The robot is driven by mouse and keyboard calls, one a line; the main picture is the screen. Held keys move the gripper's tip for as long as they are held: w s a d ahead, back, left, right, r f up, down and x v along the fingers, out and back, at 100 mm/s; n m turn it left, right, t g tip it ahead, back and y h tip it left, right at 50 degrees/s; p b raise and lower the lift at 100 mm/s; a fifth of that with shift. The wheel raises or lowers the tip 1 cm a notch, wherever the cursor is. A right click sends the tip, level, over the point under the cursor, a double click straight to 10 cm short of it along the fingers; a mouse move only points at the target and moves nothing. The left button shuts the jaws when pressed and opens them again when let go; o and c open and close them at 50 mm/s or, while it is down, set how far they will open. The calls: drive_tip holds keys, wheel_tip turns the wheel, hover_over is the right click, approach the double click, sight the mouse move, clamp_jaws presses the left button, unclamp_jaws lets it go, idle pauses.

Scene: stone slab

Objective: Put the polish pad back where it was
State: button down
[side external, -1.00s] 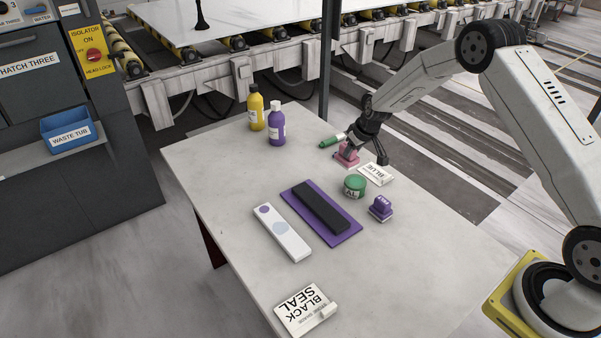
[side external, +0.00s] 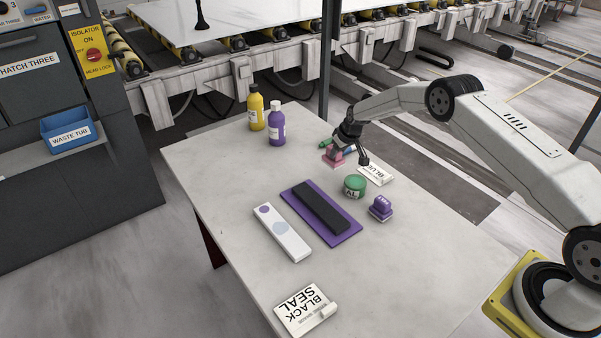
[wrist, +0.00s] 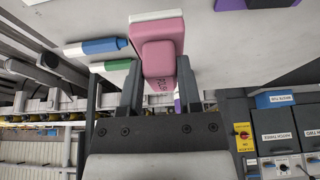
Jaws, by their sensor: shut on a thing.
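The polish pad is a pink block (side external: 333,160) with a raised pink grip and a pale underside layer. My gripper (side external: 347,142) is at the far right part of the slab-like table, shut on the pad's grip. In the wrist view the pad (wrist: 165,28) sits between the two fingers of my gripper (wrist: 159,68), with lettering partly visible on it. The pad is low over the table top; I cannot tell whether it touches.
A green pen (side external: 325,142) and a blue pen (wrist: 95,47) lie close beside the pad. A BLUE card (side external: 381,175), green tin (side external: 355,187) and purple block (side external: 380,208) stand nearer. Yellow (side external: 256,108) and purple (side external: 276,125) bottles stand left. Table between bottles and purple mat (side external: 350,235) is clear.

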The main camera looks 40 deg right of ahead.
sight(334, 160)
drive_tip(key=shift+w+d+f, duration=0.15)
drive_tip(key=shift+w+f, duration=0.6)
drive_tip(key=shift+f, duration=0.05)
drive_tip(key=shift+f, duration=0.1)
drive_tip(key=shift+w+f, duration=0.2)
drive_tip(key=shift+f, duration=1.55)
drive_tip(key=shift+f, duration=0.15)
drive_tip(key=shift+c, duration=1.4)
unclamp_jaws()
drive_tip(key=shift+r, duration=0.25)
